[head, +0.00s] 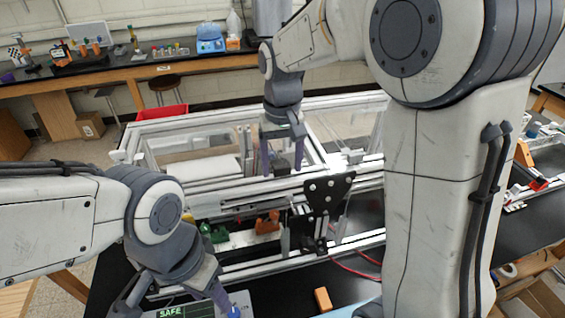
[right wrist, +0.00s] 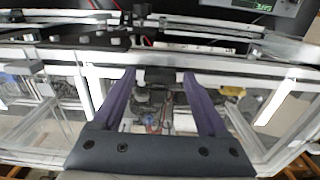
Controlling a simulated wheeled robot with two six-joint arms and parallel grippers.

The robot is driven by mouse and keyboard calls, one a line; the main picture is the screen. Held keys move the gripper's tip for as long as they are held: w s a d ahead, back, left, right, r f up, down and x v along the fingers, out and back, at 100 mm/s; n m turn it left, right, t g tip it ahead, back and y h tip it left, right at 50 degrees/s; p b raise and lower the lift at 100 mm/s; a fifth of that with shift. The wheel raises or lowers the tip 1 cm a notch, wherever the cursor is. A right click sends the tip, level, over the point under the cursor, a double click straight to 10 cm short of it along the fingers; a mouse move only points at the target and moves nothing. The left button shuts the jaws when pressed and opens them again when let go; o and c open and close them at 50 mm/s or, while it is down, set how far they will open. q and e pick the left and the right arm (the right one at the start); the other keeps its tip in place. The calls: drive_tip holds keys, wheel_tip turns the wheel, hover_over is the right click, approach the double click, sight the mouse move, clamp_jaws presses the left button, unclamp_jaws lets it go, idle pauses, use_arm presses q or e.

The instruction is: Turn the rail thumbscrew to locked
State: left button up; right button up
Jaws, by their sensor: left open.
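The aluminium extrusion frame (head: 215,190) stands on the black bench; its rails also cross the right wrist view (right wrist: 60,55). A black plate with several bolts (head: 328,192) is fixed to its front. I cannot make out the rail thumbscrew for certain; a small dark fitting (right wrist: 138,14) sits on the far rail in the right wrist view. My right gripper (head: 283,165) hangs above the frame, its purple fingers apart; in the right wrist view (right wrist: 159,80) nothing is clearly gripped. My left gripper (head: 182,306) is open and empty at the lower left, partly cut off by the picture edge.
A grey box with a green SAFE display (head: 173,312) lies below my left gripper. An orange block (head: 323,299) rests on the bench near red cables (head: 352,271). Green and orange parts (head: 267,223) are inside the frame. My right arm hides much of the frame's right side.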

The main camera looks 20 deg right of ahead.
sight(282, 167)
idle(0.3)
drive_tip(key=shift+r, duration=0.35)
wheel_tip(282, 167, up, 10)
drive_tip(key=b, duration=0.2)
drive_tip(key=shift+f, duration=0.15)
